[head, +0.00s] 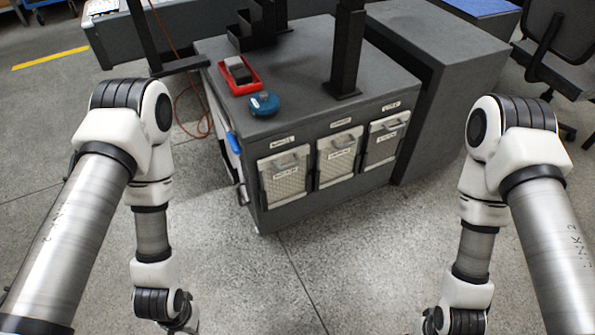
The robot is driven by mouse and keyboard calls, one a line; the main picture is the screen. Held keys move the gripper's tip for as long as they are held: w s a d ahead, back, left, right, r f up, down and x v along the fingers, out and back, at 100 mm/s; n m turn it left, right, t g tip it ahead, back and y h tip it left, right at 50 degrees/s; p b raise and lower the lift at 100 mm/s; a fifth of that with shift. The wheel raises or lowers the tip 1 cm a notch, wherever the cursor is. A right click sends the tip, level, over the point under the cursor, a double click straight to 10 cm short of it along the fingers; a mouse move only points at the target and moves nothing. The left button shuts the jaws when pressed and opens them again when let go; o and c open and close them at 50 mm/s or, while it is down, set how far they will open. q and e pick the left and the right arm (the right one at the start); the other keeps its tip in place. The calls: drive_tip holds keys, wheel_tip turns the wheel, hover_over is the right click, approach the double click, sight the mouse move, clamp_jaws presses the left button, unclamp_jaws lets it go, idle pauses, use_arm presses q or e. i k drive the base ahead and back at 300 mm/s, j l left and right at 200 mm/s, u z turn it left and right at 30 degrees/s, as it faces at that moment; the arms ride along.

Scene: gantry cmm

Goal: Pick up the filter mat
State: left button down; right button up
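I cannot pick out the filter mat with certainty. Three pale perforated panels with handles and labels sit in the front of a dark grey cabinet (290,112): a left panel (284,182), a middle panel (339,160) and a right panel (386,141). Whether any of them is or holds the filter mat is unclear. Both my arms hang down on either side of the cabinet, apart from it. Their grippers are below the picture's bottom edge and out of sight.
On the cabinet top are a red tray (252,86) with a grey object (238,69), a round blue object (264,104) and black uprights (348,50). A grey block (455,95) stands right of it, an office chair (556,50) beyond. The speckled floor in front is clear.

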sight(283, 175)
drive_tip(key=i+j+z, duration=0.1)
drive_tip(key=j, duration=0.85)
drive_tip(key=i+j+z, duration=0.15)
drive_tip(key=j, duration=0.85)
drive_tip(key=j+z, duration=0.1)
drive_tip(key=j, duration=0.85)
drive_tip(key=i, duration=0.05)
